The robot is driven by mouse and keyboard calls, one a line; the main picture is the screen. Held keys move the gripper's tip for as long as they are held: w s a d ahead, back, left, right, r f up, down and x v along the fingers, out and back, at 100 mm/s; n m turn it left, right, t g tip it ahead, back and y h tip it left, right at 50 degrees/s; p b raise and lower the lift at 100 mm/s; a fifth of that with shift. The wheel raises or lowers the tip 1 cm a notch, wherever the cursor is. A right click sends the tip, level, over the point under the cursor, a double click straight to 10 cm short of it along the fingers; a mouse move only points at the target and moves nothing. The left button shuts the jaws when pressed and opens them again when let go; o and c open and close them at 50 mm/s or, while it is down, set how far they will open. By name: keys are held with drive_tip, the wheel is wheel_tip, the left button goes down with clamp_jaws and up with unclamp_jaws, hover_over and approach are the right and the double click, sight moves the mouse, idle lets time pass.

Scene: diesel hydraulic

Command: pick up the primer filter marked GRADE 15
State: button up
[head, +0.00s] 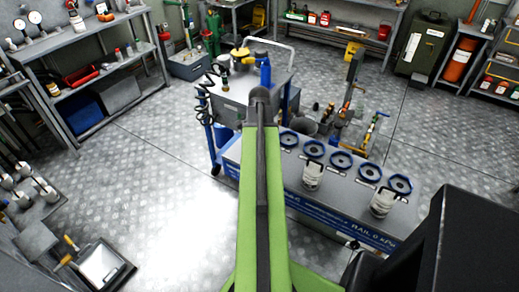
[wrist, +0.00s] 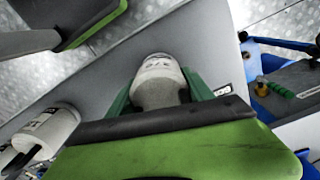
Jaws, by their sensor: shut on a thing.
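In the wrist view my gripper (wrist: 158,92) is shut on a pale grey-white primer filter (wrist: 160,68), with one green finger on each side of it. The dark mark on its top is too small to read, so I cannot tell its grade. It appears upright over the grey bench top; I cannot tell whether it touches it. A second filter (wrist: 48,132) stands to the left. In the head view my green arm hides the gripper and the held filter. Two similar filters, one nearer the middle (head: 312,176) and one to the right (head: 383,203), stand on the bench (head: 345,200).
Several blue rings (head: 341,160) line the back of the bench. A grey cart (head: 235,95) with bottles and a coiled hose stands behind it. Tools and fittings (head: 345,125) stand beyond the rings. Bare metal floor (head: 165,165) lies to the left.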

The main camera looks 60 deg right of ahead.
drive_tip(key=shift+r+p, duration=0.5)
drive_tip(key=shift+p, duration=0.05)
wheel_tip(320, 180, up, 4)
drive_tip(key=p, duration=0.3)
drive_tip(key=shift+p, duration=0.4)
drive_tip(key=s+d+r+p, duration=0.6)
drive_tip(key=s, duration=0.4)
